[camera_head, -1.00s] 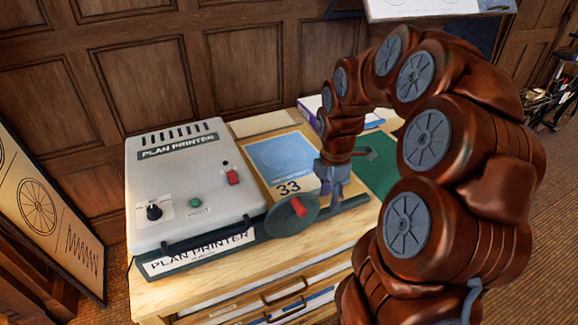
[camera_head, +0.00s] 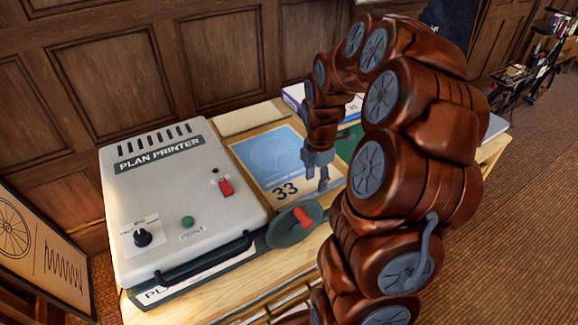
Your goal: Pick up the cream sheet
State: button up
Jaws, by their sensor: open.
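A flat cream sheet or pad (camera_head: 250,117) lies on the table at the back, behind the blue print and right of the printer. I cannot tell whether it is one sheet or a stack. A blue print marked 33 (camera_head: 268,158) with a cream border lies in front of it. My gripper (camera_head: 322,184) points down over the right edge of this print, right of and nearer than the cream sheet. It is open, with nothing seen between its fingers. Its exact height above the table is unclear.
A large grey plan printer (camera_head: 185,205) fills the table's left side, with a dark round wheel (camera_head: 292,228) at its right front. A white and purple box (camera_head: 296,97) stands at the back, partly behind my arm. A green mat (camera_head: 350,140) lies right of the print.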

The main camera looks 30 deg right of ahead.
aim_at(315, 192)
jog(key=shift+w+d+f+p, duration=0.1)
jog(key=shift+f+p, duration=0.35)
jog(key=shift+f, duration=0.8)
jog(key=shift+w+f+p, duration=0.1)
jog(key=shift+f+p, duration=0.3)
jog(key=shift+f, duration=0.85)
jog(key=shift+s, duration=0.1)
jog(key=shift+c, duration=0.4)
grip_shut()
